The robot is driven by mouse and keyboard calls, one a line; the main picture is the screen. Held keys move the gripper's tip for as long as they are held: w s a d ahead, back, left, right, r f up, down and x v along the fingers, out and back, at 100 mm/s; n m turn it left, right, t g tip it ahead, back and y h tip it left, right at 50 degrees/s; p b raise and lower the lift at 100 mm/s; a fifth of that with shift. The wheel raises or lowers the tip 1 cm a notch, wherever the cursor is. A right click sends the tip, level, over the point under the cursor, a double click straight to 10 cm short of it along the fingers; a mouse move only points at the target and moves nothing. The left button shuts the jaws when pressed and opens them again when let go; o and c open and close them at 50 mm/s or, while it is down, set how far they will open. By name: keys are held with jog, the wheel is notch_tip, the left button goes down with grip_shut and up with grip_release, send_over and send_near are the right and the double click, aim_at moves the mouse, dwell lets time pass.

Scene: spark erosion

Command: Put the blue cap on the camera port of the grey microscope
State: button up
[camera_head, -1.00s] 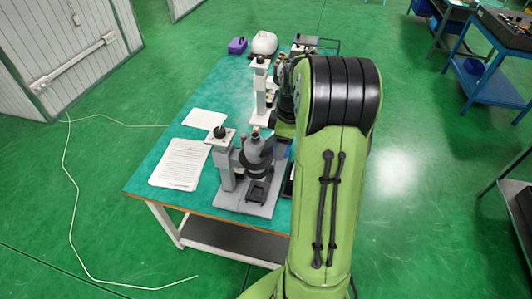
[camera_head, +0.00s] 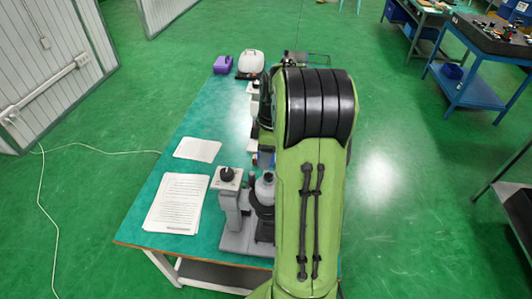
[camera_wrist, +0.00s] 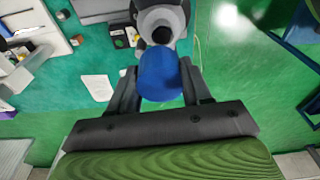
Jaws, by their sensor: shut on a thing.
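The blue cap (camera_wrist: 159,75) is between the fingers of my gripper (camera_wrist: 160,88) in the wrist view, and the gripper is shut on it. Just beyond the cap is a round, pale grey and dark part (camera_wrist: 162,18), with a small dark knob in front of it. I cannot tell whether the cap touches it. In the head view the grey microscope (camera_head: 232,214) stands at the near end of the bench, its right side hidden by my arm. My gripper is hidden behind the arm there. The camera port cannot be made out clearly.
The green-topped bench (camera_head: 152,212) bears two paper sheets (camera_head: 177,204) (camera_head: 197,149) left of the microscope. A white microscope (camera_head: 253,104), a purple box (camera_head: 222,64) and a white rounded item (camera_head: 251,63) stand further back. A blue table (camera_head: 466,88) is at the right.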

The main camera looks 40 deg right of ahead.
aim_at(268, 176)
jog(key=shift+f, duration=0.2)
jog(key=shift+s+f, duration=0.65)
jog(key=shift+s, duration=0.2)
jog(key=shift+w+f+b, duration=0.25)
jog(key=shift+f+b, duration=0.2)
jog(key=shift+f, duration=0.3)
jog(key=shift+w+f+b, duration=0.2)
jog(key=shift+f+b, duration=0.25)
jog(key=shift+f, duration=0.25)
jog(key=shift+s+r, duration=0.15)
jog(key=shift+s, duration=0.1)
jog(key=shift+w, duration=0.1)
jog(key=shift+f+b, duration=1.2)
jog(key=shift+f, duration=0.05)
